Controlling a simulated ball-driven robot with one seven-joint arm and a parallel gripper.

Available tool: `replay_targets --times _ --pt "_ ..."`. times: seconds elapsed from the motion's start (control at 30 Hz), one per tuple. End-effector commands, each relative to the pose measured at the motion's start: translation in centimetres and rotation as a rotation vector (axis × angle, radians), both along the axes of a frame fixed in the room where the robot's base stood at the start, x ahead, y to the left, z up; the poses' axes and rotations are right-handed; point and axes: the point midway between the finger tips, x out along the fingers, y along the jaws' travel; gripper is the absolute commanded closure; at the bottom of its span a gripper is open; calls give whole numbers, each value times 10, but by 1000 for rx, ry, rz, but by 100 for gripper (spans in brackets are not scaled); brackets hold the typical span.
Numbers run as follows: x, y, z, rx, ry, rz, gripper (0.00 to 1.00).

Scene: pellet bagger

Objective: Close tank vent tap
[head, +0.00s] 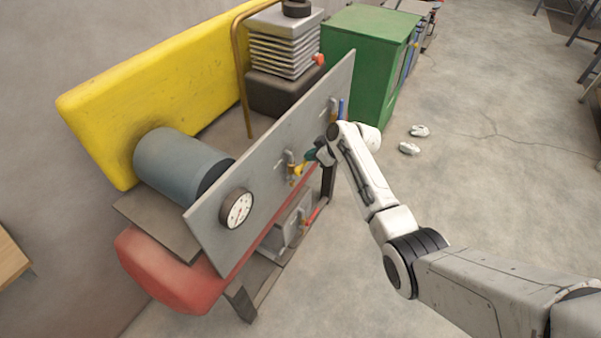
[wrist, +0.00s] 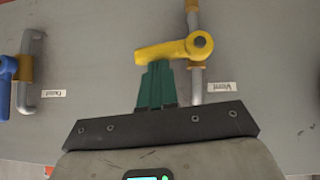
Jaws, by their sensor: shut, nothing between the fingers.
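The vent tap is a yellow lever (wrist: 165,50) on a grey pipe (wrist: 194,80), beside a small label reading Vent (wrist: 221,87). In the wrist view the lever lies across the pipe, reaching left from its pivot. My gripper (wrist: 156,68) has green fingers, shut and empty, with their tips at the lever's free end. They look in contact with its lower edge, but I cannot be sure. In the head view the yellow lever (head: 299,169) is on the grey panel, and my gripper (head: 312,155) is right beside it, partly hidden by my wrist.
A second tap with a blue handle (wrist: 7,68) is left in the wrist view. The panel (head: 265,165) also carries a gauge (head: 236,208). A red lever (head: 312,216) sits below. A green cabinet (head: 365,60) stands behind.

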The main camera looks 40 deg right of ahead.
Motion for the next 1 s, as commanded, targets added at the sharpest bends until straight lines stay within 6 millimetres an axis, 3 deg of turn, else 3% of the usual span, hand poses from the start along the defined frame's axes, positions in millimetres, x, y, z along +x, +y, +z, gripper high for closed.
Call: replay_targets --times 1.0 --pt "1 -4 -8 -4 0 -2 100"
